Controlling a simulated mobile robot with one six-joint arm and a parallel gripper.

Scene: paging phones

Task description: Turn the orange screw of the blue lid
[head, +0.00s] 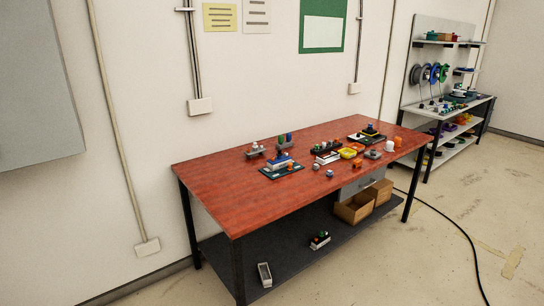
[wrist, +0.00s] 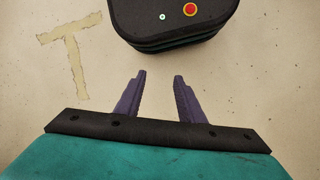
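On the red-topped workbench (head: 225,180) in the head view, a small assembly with a blue part (head: 281,160), perhaps the blue lid, stands on a dark teal plate (head: 270,176) left of the middle. A small orange piece (head: 290,167) shows at its right side. It is too small to tell whether that is the orange screw. My gripper (wrist: 159,77) shows only in the wrist view, with its two purple fingers apart and nothing between them. It is over bare floor, away from the bench.
Several small parts, a yellow bin (head: 348,153) and a white cylinder (head: 389,146) crowd the bench's right half. Its left end is clear. Cardboard boxes (head: 354,209) sit on the lower shelf. A black cable (head: 455,222) crosses the floor. Another bench (head: 455,115) stands at the far right.

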